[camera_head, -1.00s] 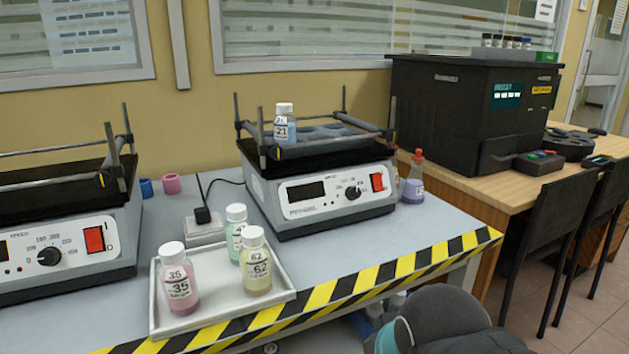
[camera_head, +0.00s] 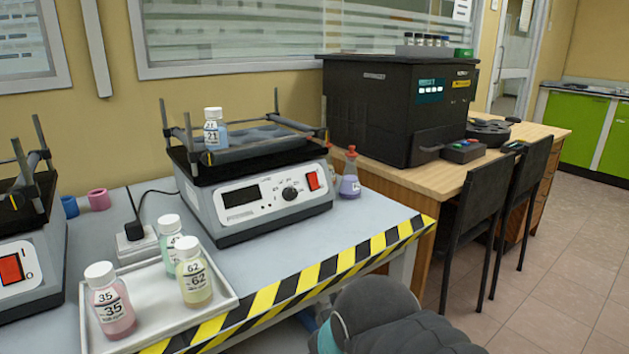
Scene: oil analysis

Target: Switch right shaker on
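The right shaker (camera_head: 262,207) stands on the grey bench, its front turned towards me. Its display (camera_head: 241,196) is dark. A round knob (camera_head: 290,193) and a red rocker switch (camera_head: 313,180) sit on the right of its front panel; I cannot tell the switch's position. A bottle labelled 21 (camera_head: 214,132) stands on its platform at the left. Part of the left shaker (camera_head: 25,262), with its own red switch (camera_head: 12,269), shows at the left edge. My arm shows at the bottom, but my gripper is not in view.
A white tray (camera_head: 222,297) with bottles 35 (camera_head: 110,308), 62 (camera_head: 194,280) and a green one (camera_head: 171,243) lies at the bench front. A flask with purple liquid (camera_head: 349,184) stands right of the shaker.

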